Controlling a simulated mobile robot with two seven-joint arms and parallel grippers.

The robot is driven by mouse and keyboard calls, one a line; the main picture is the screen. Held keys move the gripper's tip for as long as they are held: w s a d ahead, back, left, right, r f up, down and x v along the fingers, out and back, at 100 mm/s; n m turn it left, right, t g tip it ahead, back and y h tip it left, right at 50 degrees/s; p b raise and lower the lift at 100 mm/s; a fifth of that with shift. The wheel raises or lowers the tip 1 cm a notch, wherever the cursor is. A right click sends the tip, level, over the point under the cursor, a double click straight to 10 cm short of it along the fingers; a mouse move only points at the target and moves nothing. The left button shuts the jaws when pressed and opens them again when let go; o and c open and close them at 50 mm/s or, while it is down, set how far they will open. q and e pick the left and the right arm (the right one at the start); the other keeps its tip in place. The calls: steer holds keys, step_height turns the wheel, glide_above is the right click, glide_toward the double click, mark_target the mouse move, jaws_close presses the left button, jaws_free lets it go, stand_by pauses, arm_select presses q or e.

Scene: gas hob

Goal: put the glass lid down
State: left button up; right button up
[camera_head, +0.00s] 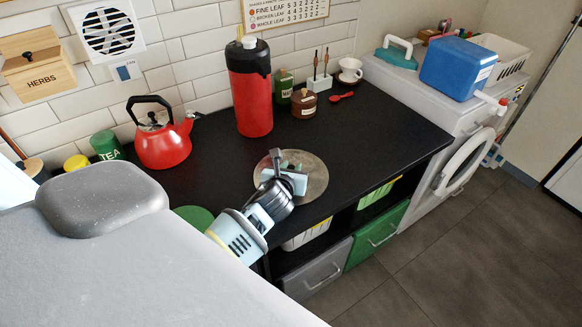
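The glass lid (317,178) is a round, see-through disc with a pale rim, over the black counter near its front edge. I cannot tell whether it touches the counter or hangs just above it. My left gripper (285,180) comes in from the lower left and reaches over the lid's middle. Its light-blue finger parts hide the middle of the lid and any knob there. The gap between the fingers is not clear, so their grip cannot be seen. My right gripper is not in view.
A red kettle (164,146) and a tall red flask (250,95) stand behind on the black counter (385,130). A brown jar (304,104), a red spoon (342,97) and a white cup (350,70) stand farther back. The counter right of the lid is clear.

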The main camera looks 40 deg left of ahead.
arm_select(q)
steer(key=o, duration=0.3)
steer(key=shift+o, duration=0.2)
steer(key=shift+r, duration=0.1)
steer(key=shift+r, duration=0.15)
steer(key=p+v, duration=0.1)
steer(key=v, duration=1.1)
steer(key=shift+p, duration=0.3)
steer(key=shift+d, duration=0.1)
